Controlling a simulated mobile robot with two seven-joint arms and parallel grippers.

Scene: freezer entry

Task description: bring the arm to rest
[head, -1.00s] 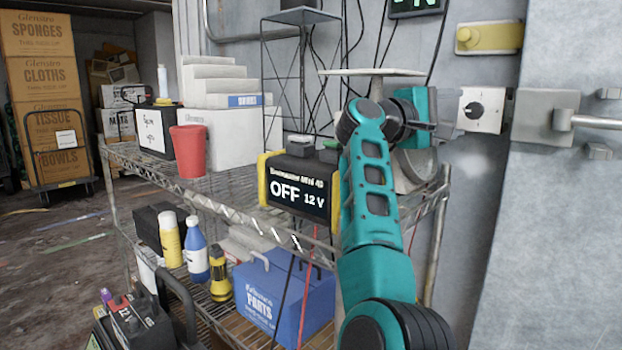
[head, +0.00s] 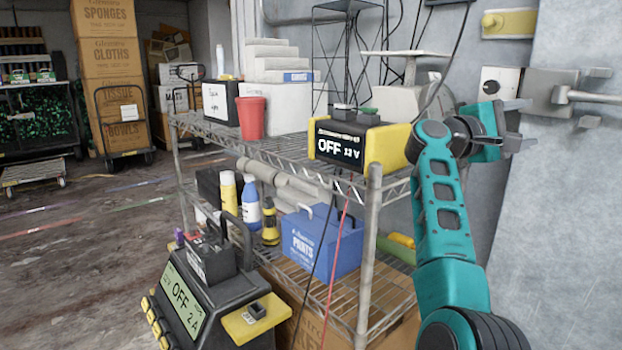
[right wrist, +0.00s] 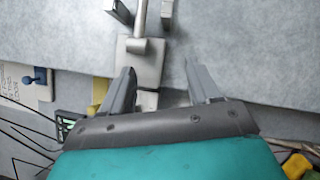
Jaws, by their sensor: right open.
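My right arm comes in from the lower right of the head view, raised and bent. Its gripper (head: 518,125) is open, with nothing seen between the fingers. It shows beside the metal door latch (head: 565,94) on the grey wall, and I cannot tell the gap. In the right wrist view the two fingers (right wrist: 160,68) stand apart, with the latch (right wrist: 145,62) beyond them. My left gripper is not in view.
A wire shelf (head: 374,200) stands left of my arm, holding a yellow-black charger (head: 358,143), a red cup (head: 251,118) and a blue parts box (head: 318,240). A larger charger unit (head: 205,310) stands at front left. Floor (head: 90,230) is open at left.

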